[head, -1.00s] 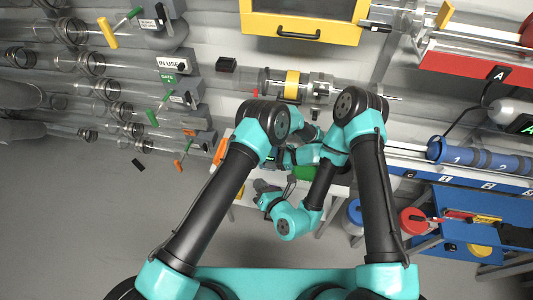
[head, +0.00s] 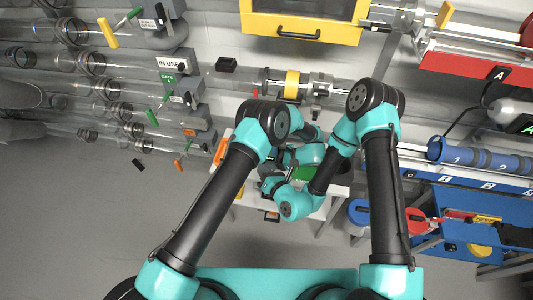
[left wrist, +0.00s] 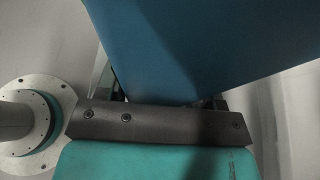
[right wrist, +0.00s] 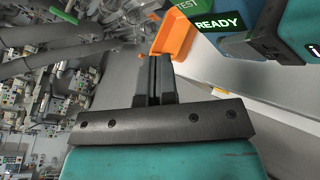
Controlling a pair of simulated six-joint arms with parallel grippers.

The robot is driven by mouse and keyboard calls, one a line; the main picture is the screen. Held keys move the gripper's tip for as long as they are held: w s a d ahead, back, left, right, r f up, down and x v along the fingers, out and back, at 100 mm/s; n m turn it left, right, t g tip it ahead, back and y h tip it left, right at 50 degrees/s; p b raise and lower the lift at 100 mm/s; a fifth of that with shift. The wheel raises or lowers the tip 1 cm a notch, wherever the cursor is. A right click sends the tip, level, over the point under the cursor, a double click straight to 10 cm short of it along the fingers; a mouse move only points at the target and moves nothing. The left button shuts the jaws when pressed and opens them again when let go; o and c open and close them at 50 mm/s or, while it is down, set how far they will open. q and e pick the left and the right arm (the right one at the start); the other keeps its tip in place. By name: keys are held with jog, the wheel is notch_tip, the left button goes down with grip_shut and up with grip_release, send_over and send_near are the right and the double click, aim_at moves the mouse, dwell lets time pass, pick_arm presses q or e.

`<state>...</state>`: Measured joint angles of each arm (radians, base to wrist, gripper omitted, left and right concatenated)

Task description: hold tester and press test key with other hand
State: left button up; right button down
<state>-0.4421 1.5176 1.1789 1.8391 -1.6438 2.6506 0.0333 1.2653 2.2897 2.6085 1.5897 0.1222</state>
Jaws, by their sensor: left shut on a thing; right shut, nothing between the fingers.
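The tester is a large blue body (left wrist: 200,45) in the left wrist view, filling the top of the picture. My left gripper (left wrist: 168,98) is shut on it; its fingers are mostly hidden behind it. In the right wrist view a green panel reading READY (right wrist: 218,23) shows at the upper right, with a green TEST patch (right wrist: 186,6) beside it. My right gripper (right wrist: 154,65) is shut and empty, pointing up the picture, to the left of and apart from these green patches. In the head view both grippers are small and partly hidden by my arms.
An orange tray (right wrist: 173,38) lies just beyond my right fingertips. Clear tubes (head: 100,85) line the left wall, and a yellow cabinet (head: 300,20) hangs above.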

jog(key=shift+w+d, duration=0.15)
jog(key=shift+w, duration=0.6)
jog(key=shift+w+d, duration=0.15)
jog(key=shift+w, duration=0.55)
dwell(1.0)
jog(key=shift+w, duration=0.4)
jog(key=shift+w+d, duration=0.15)
jog(key=shift+w, duration=0.3)
dwell(0.9)
jog(key=shift+s, duration=0.85)
jog(key=shift+a, duration=0.2)
jog(key=shift+s+a, duration=0.25)
jog(key=shift+s, duration=1)
jog(key=shift+s+a, duration=0.2)
jog(key=shift+s, duration=1.05)
